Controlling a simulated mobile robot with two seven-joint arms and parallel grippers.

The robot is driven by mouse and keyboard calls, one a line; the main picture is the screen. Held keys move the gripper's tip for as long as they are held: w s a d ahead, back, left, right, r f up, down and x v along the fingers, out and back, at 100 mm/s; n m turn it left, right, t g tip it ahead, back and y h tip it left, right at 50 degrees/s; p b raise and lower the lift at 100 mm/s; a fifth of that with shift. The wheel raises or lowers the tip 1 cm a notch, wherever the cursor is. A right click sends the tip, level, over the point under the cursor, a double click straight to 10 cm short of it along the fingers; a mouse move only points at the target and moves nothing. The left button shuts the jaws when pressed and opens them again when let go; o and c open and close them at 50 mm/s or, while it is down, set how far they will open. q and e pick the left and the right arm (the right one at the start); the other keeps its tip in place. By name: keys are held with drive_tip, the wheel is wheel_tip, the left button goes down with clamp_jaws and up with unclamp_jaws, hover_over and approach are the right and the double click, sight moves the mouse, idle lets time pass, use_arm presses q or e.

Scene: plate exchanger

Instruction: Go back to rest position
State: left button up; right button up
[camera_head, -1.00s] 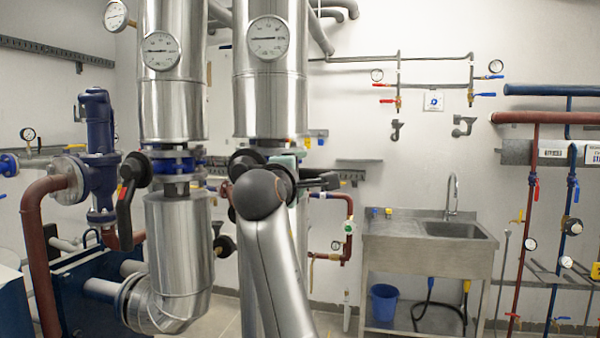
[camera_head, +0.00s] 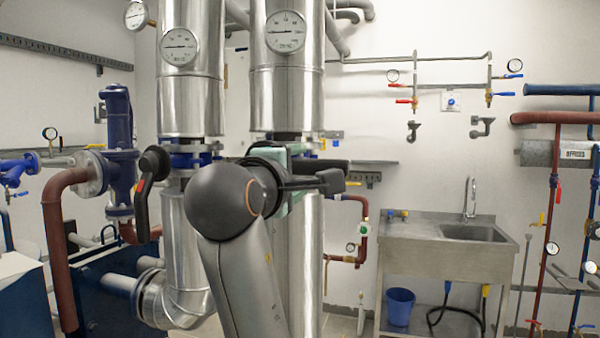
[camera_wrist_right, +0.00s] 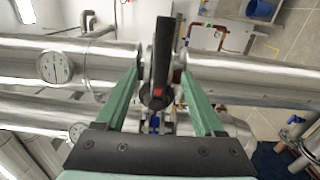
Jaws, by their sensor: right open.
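My right gripper (camera_head: 290,176) is in front of the right-hand silver pipe (camera_head: 290,90) in the head view, partly hidden by my own arm. In the right wrist view its two green fingers (camera_wrist_right: 158,72) are spread apart. A black valve handle with a red mark (camera_wrist_right: 158,92) shows between them, with no finger visibly closed on it. The handle extends toward the top of that view, across the pipe (camera_wrist_right: 250,78). My left gripper is not in view.
A second black handle (camera_head: 143,200) hangs down on the left silver pipe (camera_head: 190,95). Round gauges (camera_head: 286,32) sit on both pipes. A blue pump body (camera_head: 118,150) stands at left. A steel sink (camera_head: 450,250) with a blue bucket (camera_head: 399,307) below stands at right.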

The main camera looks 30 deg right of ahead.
idle(0.3)
wheel_tip(320, 180, down, 35)
drive_tip(key=w+a+g+y, duration=0.1)
drive_tip(key=y, duration=0.6)
drive_tip(key=s+a+f+m+g+y, duration=0.3)
drive_tip(key=s+f+g, duration=0.1)
drive_tip(key=s+f, duration=0.85)
drive_tip(key=s+a+f+m+g+y, duration=0.3)
drive_tip(key=s+f+y, duration=0.1)
drive_tip(key=s+f, duration=0.85)
drive_tip(key=w+a+f+t+y+p, duration=0.2)
drive_tip(key=a+f+t, duration=0.3)
drive_tip(key=f, duration=0.2)
drive_tip(key=shift+w+t+p, duration=0.2)
drive_tip(key=shift+t+p, duration=0.1)
